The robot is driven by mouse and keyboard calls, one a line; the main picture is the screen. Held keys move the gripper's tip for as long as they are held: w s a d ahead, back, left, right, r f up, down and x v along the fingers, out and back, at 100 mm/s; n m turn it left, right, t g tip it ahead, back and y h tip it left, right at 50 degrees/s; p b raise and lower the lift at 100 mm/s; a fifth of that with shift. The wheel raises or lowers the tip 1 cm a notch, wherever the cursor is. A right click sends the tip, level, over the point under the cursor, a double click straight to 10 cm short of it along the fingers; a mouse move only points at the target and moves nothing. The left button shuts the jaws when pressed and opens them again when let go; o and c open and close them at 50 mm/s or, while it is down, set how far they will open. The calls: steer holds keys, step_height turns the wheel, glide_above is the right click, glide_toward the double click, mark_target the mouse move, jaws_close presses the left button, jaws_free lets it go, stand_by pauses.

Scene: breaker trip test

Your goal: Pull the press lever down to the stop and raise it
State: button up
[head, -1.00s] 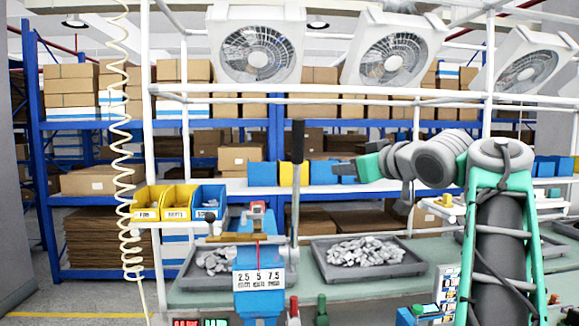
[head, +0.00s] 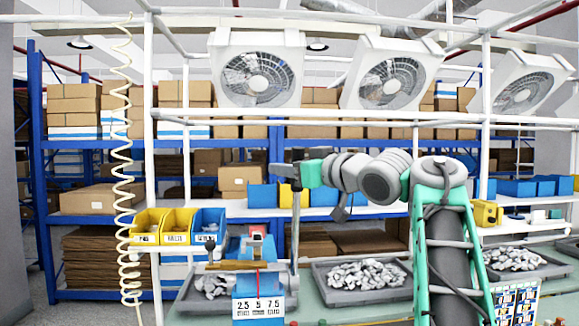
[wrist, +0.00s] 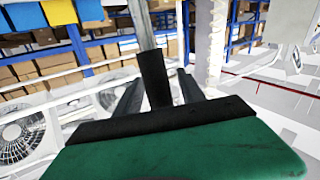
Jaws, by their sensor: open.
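The press (head: 258,285) is a blue unit with a white scale plate at the front of the bench. Its lever (head: 296,228) is a grey rod standing nearly upright at the press's right side. My gripper (head: 295,168) is at the top of the lever, coming from the right, and hides most of the black grip in the head view. In the wrist view the black grip (wrist: 155,82) stands between the two dark fingers of my open gripper (wrist: 157,92). Gaps show on both sides, so the fingers are around the grip, not clamped on it.
Yellow and blue bins (head: 180,227) stand left of the press. A grey tray (head: 333,301) of metal parts lies to its right, another tray (head: 190,302) to its left. White fans (head: 258,66) hang above. A coiled cord (head: 124,180) hangs at left.

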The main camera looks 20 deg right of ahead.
steer(key=shift+c, duration=0.6)
jaws_close()
stand_by(0.7)
